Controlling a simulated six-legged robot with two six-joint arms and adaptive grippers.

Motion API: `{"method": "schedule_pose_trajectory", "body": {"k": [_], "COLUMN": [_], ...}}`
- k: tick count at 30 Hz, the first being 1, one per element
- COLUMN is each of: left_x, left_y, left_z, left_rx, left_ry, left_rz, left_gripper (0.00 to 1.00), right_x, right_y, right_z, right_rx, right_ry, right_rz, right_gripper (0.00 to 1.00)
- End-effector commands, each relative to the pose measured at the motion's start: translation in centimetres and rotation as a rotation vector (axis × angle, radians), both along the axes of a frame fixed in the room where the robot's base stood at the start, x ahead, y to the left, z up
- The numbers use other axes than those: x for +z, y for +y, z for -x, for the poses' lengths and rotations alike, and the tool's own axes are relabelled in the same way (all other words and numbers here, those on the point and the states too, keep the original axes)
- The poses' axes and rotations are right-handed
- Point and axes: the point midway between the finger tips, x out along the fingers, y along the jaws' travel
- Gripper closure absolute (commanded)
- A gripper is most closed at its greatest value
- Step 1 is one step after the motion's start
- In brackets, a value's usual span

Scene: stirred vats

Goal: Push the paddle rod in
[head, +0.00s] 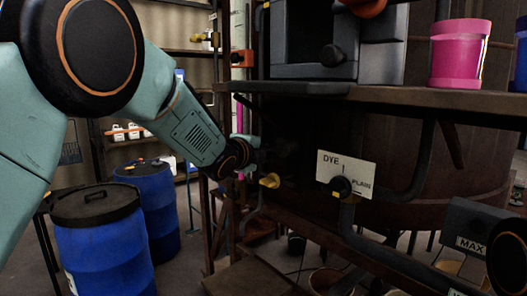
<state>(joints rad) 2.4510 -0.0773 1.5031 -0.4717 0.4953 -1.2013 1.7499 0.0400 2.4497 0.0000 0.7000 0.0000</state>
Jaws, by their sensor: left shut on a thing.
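My left gripper (252,156) reaches in from the left to the front of the dark vat stand. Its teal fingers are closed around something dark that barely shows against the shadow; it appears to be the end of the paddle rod. How far the rod stands out cannot be told, as the gripper and the dark hide it. A white sign (346,173) reading "DYE 1 PLAIN" is to the right of the gripper.
A yellow-handled valve (270,180) sits just below the gripper. A black knob (341,187) and pipe are in front of the sign. A pink container (459,55) stands on the shelf at upper right. Blue drums (103,245) stand at lower left.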

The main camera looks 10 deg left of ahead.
Motion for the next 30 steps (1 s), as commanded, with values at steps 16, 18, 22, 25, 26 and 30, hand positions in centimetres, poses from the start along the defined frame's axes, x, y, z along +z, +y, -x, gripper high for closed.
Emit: {"method": "schedule_pose_trajectory", "body": {"k": [16, 18, 22, 25, 26, 30], "left_x": [0.3, 0.2, 0.2, 0.3, 0.3, 0.6], "left_y": [-0.2, -0.2, -0.2, -0.1, 0.0, 0.4], "left_z": [0.0, 0.0, 0.0, 0.3, 0.5, 2.1], "left_rx": [-0.006, -0.005, -0.004, -0.004, -0.004, -0.003], "left_ry": [-0.007, -0.007, -0.006, -0.006, -0.005, -0.004], "left_rz": [-0.004, -0.003, -0.003, -0.003, -0.002, -0.001], "left_gripper": [0.59, 0.59, 0.59, 0.59, 0.59, 0.59], "right_x": [0.0, 0.0, 0.0, 0.0, 0.0, 0.0], "right_y": [0.0, 0.0, 0.0, 0.0, 0.0, 0.0], "right_z": [0.0, 0.0, 0.0, 0.0, 0.0, 0.0], "right_rx": [0.000, 0.000, 0.000, 0.000, 0.000, 0.000], "right_ry": [0.000, 0.000, 0.000, 0.000, 0.000, 0.000], "right_rz": [0.000, 0.000, 0.000, 0.000, 0.000, 0.000], "right_gripper": [0.60, 0.60, 0.60, 0.60, 0.60, 0.60]}}
